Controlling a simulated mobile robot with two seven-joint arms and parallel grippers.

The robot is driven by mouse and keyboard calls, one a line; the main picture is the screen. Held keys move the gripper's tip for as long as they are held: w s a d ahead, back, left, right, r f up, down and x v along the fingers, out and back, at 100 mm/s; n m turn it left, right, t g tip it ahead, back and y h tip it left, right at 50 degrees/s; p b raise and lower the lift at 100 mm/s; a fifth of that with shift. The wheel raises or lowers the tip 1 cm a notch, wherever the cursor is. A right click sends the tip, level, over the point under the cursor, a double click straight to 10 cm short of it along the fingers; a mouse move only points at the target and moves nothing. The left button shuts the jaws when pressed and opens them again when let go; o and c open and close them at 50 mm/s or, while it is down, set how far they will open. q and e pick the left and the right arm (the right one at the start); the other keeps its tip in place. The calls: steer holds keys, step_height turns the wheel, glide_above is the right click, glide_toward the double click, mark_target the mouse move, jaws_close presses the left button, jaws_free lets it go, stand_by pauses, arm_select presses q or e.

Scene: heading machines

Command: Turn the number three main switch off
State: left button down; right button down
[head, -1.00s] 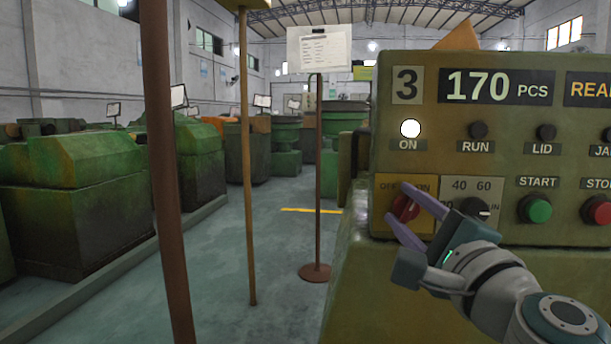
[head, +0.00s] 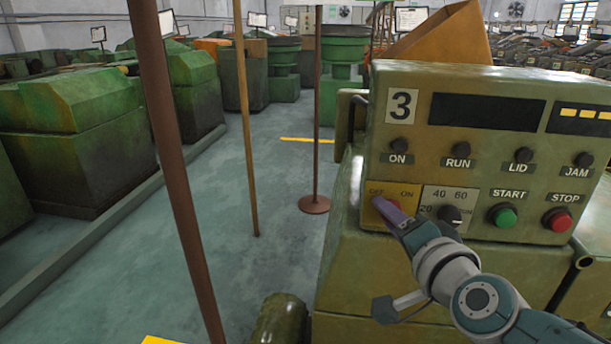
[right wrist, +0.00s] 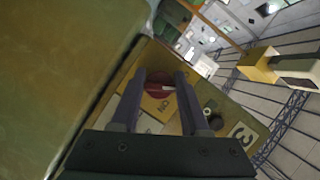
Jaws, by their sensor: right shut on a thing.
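The number three machine's control panel (head: 455,150) fills the right of the head view. Its main switch is a red rotary knob (head: 379,203) on a yellow plate marked OFF and ON, at the panel's lower left. My right gripper (head: 388,206) is shut on this knob, and its purple fingers hide much of it. In the right wrist view the red knob (right wrist: 158,84) shows between the two fingertips. The pointer's exact setting is hard to read. The ON lamp (head: 400,145) is dark. The count display (head: 486,110) is blank. My left gripper is not in view.
Thin posts (head: 178,170) stand at left. The floor aisle (head: 265,215) is open between the machines.

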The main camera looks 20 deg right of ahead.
steer(key=shift+r+n+g+p, duration=0.15)
steer(key=shift+n+g+p, duration=0.25)
steer(key=shift+n+p, duration=0.6)
steer(key=shift+h+p, duration=0.3)
steer(key=shift+p, duration=0.15)
steer(key=shift+c, duration=2)
jaws_free()
